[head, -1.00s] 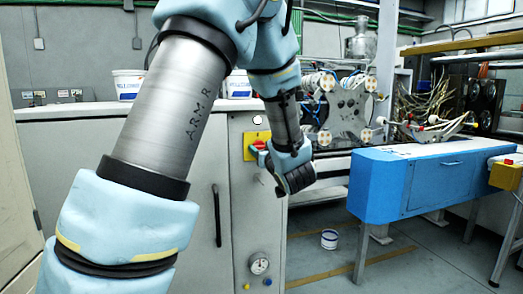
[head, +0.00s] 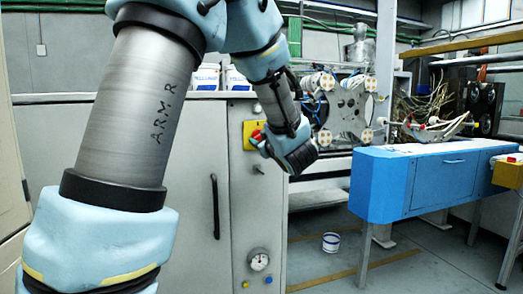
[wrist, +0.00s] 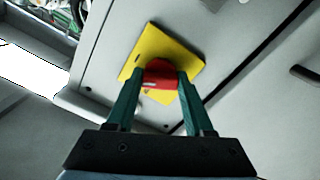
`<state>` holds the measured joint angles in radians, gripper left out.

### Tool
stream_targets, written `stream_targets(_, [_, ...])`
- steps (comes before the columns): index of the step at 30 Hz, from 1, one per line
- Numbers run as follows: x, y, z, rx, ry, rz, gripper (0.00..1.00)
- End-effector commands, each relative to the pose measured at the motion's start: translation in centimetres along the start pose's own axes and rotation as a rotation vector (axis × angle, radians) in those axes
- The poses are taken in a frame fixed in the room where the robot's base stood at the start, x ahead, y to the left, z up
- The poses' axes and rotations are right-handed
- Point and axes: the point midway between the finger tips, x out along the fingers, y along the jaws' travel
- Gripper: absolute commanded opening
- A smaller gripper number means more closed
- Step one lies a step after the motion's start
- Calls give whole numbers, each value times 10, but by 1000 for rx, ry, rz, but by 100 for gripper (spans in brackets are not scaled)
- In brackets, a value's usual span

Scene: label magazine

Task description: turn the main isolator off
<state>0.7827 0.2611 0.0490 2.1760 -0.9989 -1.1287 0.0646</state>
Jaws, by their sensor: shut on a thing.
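The main isolator is a red handle on a yellow square plate (head: 250,128) on the front of the grey cabinet. In the head view the red handle (head: 256,135) shows only in part, behind my gripper (head: 262,140). In the wrist view the red handle (wrist: 160,73) sits between my two green fingertips, in front of the yellow plate (wrist: 150,45). My gripper (wrist: 161,82) is shut on the handle. The handle's exact angle is hard to tell, as my fingers cover its sides.
The grey cabinet (head: 190,140) has a black door handle (head: 215,207) and a gauge (head: 259,260) below the isolator. White buckets (head: 203,77) stand on its top. A blue bench (head: 425,185) stands to the right. A small white tub (head: 330,242) is on the floor.

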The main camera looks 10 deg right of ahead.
Motion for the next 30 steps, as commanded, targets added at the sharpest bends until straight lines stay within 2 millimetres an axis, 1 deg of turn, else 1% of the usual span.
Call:
stream_targets(1, [0,-3,5,-47,2,0,0])
stream_targets(21, [0,-4,5,-680,2,0,0])
stream_targets(30, [0,-2,4,-912,1,0,0])
